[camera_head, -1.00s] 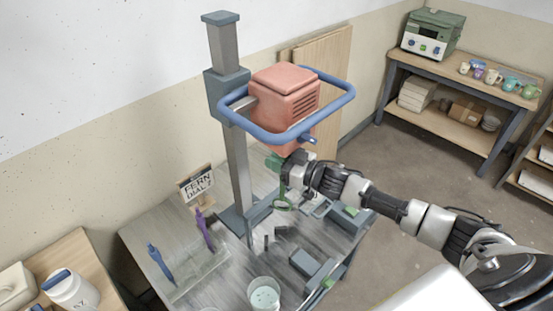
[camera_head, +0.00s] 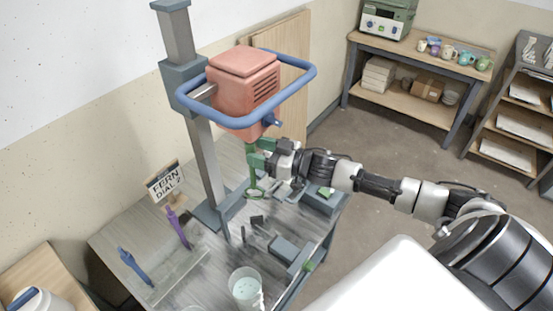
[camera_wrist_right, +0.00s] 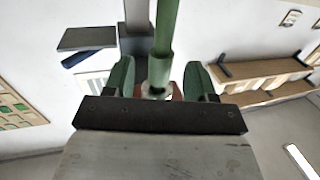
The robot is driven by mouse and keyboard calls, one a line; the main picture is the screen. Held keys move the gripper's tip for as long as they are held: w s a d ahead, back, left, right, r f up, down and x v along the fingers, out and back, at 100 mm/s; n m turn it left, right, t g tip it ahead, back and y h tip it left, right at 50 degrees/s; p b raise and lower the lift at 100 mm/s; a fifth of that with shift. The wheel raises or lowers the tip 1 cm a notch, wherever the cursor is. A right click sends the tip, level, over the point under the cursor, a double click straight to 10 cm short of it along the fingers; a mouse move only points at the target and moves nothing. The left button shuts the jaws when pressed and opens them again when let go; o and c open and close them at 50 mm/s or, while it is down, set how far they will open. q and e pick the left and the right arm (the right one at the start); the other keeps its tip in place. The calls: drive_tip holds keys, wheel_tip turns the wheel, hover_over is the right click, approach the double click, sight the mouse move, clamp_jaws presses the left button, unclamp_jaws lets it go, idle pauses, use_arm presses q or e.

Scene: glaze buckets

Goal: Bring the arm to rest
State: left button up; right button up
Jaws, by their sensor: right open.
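My right gripper (camera_head: 260,152) has green fingers and stands just below the salmon mixer head (camera_head: 245,85). It also shows in the right wrist view (camera_wrist_right: 159,80), its fingers apart. A green mixer shaft (camera_head: 252,168) hangs below the head, with a ring-like paddle near its lower end. In the wrist view the shaft (camera_wrist_right: 162,45) appears in line with the gap between the fingers. The fingers look clear of it on both sides, but how deep it sits between them I cannot tell. My left gripper is not in view.
The mixer stand's grey column (camera_head: 206,160) and blue ring handle (camera_head: 312,85) are close to my gripper. A bucket of pale glaze (camera_head: 245,287) stands at the workbench's front. A sign (camera_head: 165,181) reads "FERN DIAL 2". Shelves stand behind; floor at right is clear.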

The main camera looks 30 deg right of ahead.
drive_tip(key=b+v, duration=0.1)
drive_tip(key=v, duration=0.5)
